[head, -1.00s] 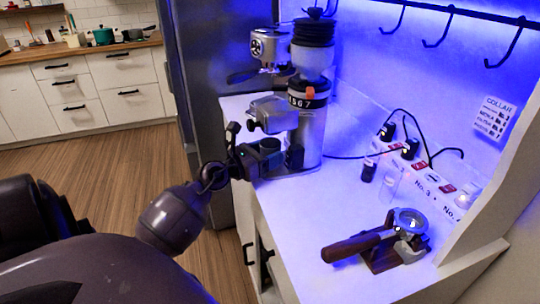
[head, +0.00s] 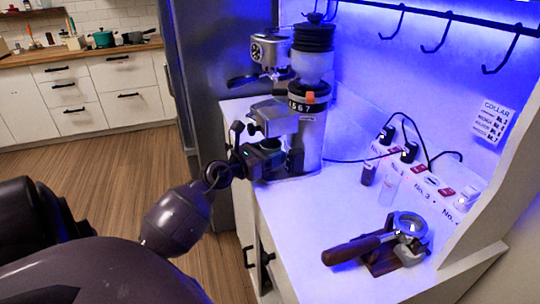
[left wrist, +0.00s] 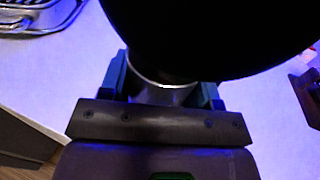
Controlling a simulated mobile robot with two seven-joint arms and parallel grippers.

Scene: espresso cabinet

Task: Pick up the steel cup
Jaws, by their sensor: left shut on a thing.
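My left gripper (head: 278,160) is at the front of the coffee grinder (head: 312,115), just below its spout. It is shut on the steel cup. In the left wrist view, a strip of the cup's bright metal wall (left wrist: 162,94) shows between the two fingers of the left gripper (left wrist: 163,98). A large black round shape covers the area above that strip, and I cannot tell what it is. In the head view the gripper and grinder mostly hide the cup. I cannot tell whether the cup is clear of the surface. My right gripper is not in view.
A portafilter (head: 365,245) rests on a dark wooden stand at the front right of the white counter (head: 305,215). Small vials (head: 380,180) stand by a numbered rack behind. An espresso machine (head: 270,50) is behind the grinder. The counter's middle is clear.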

